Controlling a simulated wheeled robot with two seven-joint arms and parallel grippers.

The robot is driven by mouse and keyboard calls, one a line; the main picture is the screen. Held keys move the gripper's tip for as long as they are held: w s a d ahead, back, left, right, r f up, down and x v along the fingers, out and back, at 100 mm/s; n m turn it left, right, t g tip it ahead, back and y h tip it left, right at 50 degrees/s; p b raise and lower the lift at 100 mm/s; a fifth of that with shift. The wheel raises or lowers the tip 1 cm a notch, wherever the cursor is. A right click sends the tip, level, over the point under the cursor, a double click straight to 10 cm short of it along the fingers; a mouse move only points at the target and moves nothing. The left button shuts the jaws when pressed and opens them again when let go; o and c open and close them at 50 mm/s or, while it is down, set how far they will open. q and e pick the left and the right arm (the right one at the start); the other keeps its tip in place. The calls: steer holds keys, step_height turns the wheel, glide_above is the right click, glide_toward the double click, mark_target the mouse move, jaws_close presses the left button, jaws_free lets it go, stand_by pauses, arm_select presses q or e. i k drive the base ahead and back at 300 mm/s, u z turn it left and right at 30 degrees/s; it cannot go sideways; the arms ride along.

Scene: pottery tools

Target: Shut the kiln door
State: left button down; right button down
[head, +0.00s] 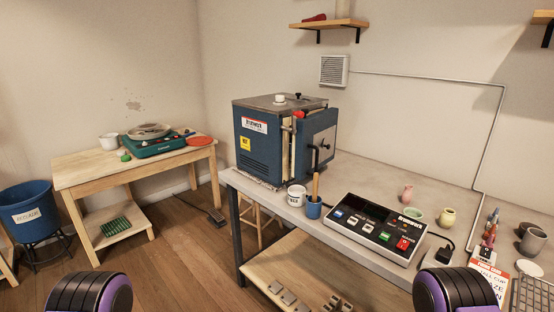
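The blue kiln (264,150) stands on the grey worktop with its grey lid shut flat on top. Its door (322,138) is at its right side and stands a little ajar, with a pale strip of lining showing in the gap between door and body. A dark handle (316,156) sticks out from the door's face. A red-tipped latch (298,115) shows near the door's top edge. The inside of the kiln is hidden. Neither of my grippers is in view; only rounded black and purple parts of my arms show at the bottom edge.
On the worktop (375,182) in front of the kiln stand a white jar (296,195) and a blue cup (313,208) with a wooden tool. A control box (374,227) lies to their right. Small pots stand further right. A wooden table (80,175) with a pottery wheel is at left.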

mark_target(309, 155)
steer(key=u, duration=0.5)
steer(key=i, duration=0.85)
steer(key=z, duration=1.35)
